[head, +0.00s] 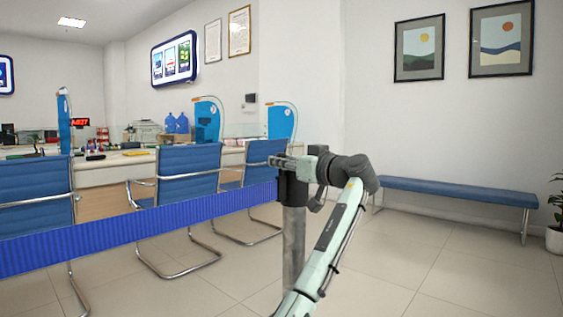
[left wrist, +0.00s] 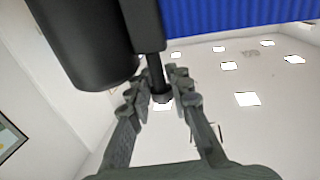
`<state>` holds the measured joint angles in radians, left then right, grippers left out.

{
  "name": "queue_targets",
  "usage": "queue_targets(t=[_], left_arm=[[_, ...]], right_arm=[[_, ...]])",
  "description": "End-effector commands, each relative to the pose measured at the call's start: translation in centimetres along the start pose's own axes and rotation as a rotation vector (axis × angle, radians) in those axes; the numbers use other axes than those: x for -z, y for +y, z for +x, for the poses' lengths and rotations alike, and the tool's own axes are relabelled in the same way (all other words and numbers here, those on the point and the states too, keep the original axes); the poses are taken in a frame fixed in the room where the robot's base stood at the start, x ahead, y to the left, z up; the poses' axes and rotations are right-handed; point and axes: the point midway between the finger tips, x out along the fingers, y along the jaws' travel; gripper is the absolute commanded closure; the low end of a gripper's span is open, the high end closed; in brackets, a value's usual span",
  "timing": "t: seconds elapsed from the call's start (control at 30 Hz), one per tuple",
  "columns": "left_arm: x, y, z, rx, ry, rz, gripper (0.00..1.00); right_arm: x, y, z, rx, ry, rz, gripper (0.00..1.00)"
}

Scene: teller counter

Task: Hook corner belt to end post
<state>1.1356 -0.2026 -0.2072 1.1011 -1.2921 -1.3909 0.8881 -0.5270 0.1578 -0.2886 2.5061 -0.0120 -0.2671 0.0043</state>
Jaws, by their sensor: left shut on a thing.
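The blue belt (head: 150,220) stretches from the left edge of the head view to the end post (head: 293,245), a grey pole with a black head (head: 291,190). My left gripper (head: 280,162) is just above the post head, its arm rising from the lower right. In the left wrist view my left gripper (left wrist: 160,88) is shut on the black belt end (left wrist: 155,72), with the blue belt (left wrist: 240,15) beyond. The black post head (left wrist: 80,40) is right beside the belt end. I cannot tell whether the belt end is seated in it. My right gripper is out of view.
Blue chairs (head: 188,172) stand behind the belt, before a long teller counter (head: 110,168). A blue bench (head: 455,192) is along the right wall, with a potted plant (head: 556,225) at the right edge. The tiled floor (head: 430,265) on the right is clear.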

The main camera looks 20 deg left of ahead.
Motion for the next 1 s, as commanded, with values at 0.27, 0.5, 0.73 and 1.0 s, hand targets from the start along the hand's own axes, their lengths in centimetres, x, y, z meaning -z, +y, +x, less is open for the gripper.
queue_targets(t=[0.27,0.5,0.73,1.0], left_arm=[[0.1,0.4,-0.1,-0.013,0.002,0.000,0.74],[0.1,0.2,-0.1,-0.009,0.002,-0.001,0.68],[0.1,0.3,-1.2,-0.010,0.002,0.000,0.68],[0.1,0.3,-6.8,-0.012,0.002,-0.001,0.68]], right_arm=[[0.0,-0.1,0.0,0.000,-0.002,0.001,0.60],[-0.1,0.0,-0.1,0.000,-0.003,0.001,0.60],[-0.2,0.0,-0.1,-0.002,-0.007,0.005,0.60],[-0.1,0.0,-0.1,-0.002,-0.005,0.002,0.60]])
